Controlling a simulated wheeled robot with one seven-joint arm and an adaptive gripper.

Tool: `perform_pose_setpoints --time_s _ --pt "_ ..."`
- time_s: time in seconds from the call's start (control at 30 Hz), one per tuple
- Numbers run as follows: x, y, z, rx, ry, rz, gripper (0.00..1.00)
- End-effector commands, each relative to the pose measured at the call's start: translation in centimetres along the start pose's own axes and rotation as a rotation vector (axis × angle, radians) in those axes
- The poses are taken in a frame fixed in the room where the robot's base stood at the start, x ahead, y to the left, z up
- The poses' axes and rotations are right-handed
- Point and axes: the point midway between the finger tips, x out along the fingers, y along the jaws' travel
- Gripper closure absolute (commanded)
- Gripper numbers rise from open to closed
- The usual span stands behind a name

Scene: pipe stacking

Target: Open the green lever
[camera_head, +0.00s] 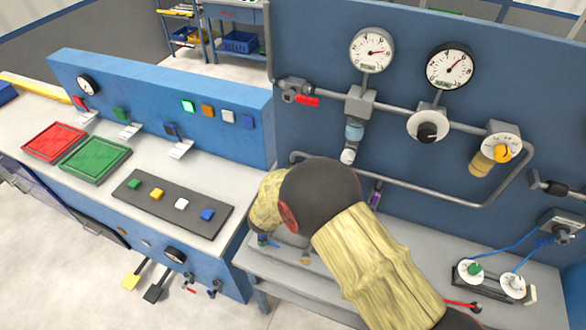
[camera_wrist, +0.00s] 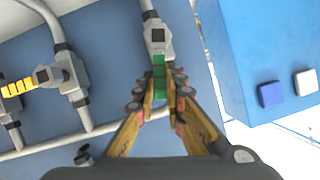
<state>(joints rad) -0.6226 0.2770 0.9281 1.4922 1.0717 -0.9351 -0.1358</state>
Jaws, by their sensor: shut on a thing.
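The green lever (camera_wrist: 159,68) shows in the wrist view, extending from a grey valve body (camera_wrist: 157,36) on a grey pipe. In that view it points down from the valve, roughly in line with the pipe above it. My gripper (camera_wrist: 159,90) is shut on the green lever, with a fingertip on each side of it. The fingertips cover the lever's lower part. In the head view my arm hides the green lever and most of my gripper.
A yellow lever (camera_wrist: 17,87) on another valve is left of my gripper in the wrist view. A blue box with buttons (camera_wrist: 232,50) stands to the right. In the head view, a red lever (camera_head: 307,101), gauges and pipes are on the blue panel (camera_head: 310,60) behind my arm.

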Motion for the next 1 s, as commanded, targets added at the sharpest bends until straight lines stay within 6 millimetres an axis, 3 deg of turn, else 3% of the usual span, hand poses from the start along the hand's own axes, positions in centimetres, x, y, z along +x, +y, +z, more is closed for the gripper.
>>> perform_pose_setpoints --time_s 0.4,1.0 --pt "0.0 -1.4 0.1 -0.215 -0.001 0.088 1.0" --pt "0.1 -1.6 0.3 -0.259 -0.001 0.105 1.0"
